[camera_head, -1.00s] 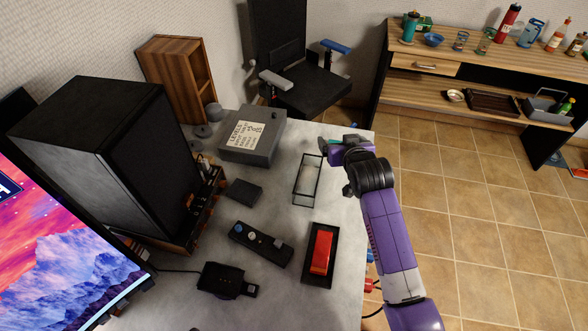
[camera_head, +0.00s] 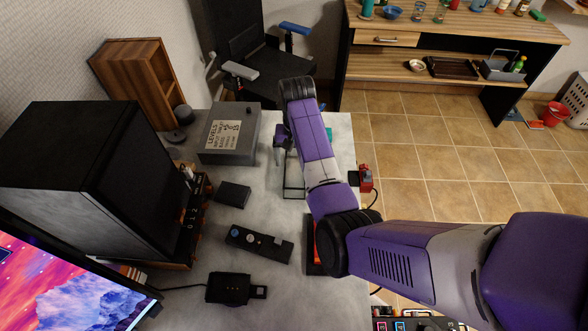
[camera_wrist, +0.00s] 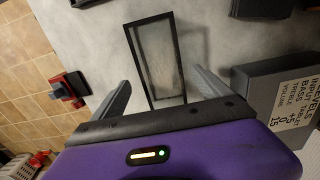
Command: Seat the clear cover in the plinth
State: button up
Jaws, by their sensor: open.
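The clear cover (camera_wrist: 153,62) is a see-through box with black edges, standing on the grey table. In the head view only its left edge and near corner (camera_head: 293,193) show beside my arm. My gripper (camera_wrist: 158,86) is open, its two fingers on either side of the cover's near end in the wrist view. I cannot tell whether they touch it. In the head view my gripper (camera_head: 282,146) is mostly hidden by my arm. The dark plinth (camera_head: 313,267), with a red block on it, is largely covered by my arm.
A grey labelled box (camera_head: 231,136) stands left of the cover. A small black box (camera_head: 232,192) and a dark panel with knobs (camera_head: 259,243) lie nearer. A red device (camera_head: 366,178) is at the table's right edge. A large black speaker cabinet (camera_head: 92,175) stands left.

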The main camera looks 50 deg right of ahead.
aim_at(295, 166)
notch_tip(295, 166, down, 6)
jog(key=shift+a+r+p, duration=0.15)
jog(key=shift+p, duration=0.3)
jog(key=c, duration=1.5)
